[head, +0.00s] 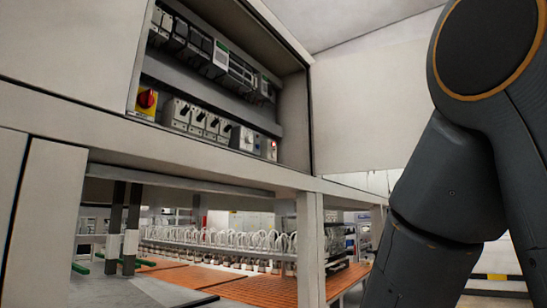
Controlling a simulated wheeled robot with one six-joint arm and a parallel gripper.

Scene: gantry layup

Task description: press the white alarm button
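I cannot pick out a white alarm button for certain. In the open cabinet, at the right end of the lower row, sits a pale box (242,138) with a small round feature on its front, too small to make out. Right beside it is a box with a small red button or lamp (273,144). My arm fills the right side of the head view, apart from the cabinet. My gripper is out of view below the frame.
The cabinet frame (306,120) surrounds the recess. Inside are a red knob on yellow (147,98), several switches (197,117) and an upper row of modules (220,56). Below the beam (200,163) lies an orange-brown surface (255,290). A post (310,245) stands near my arm.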

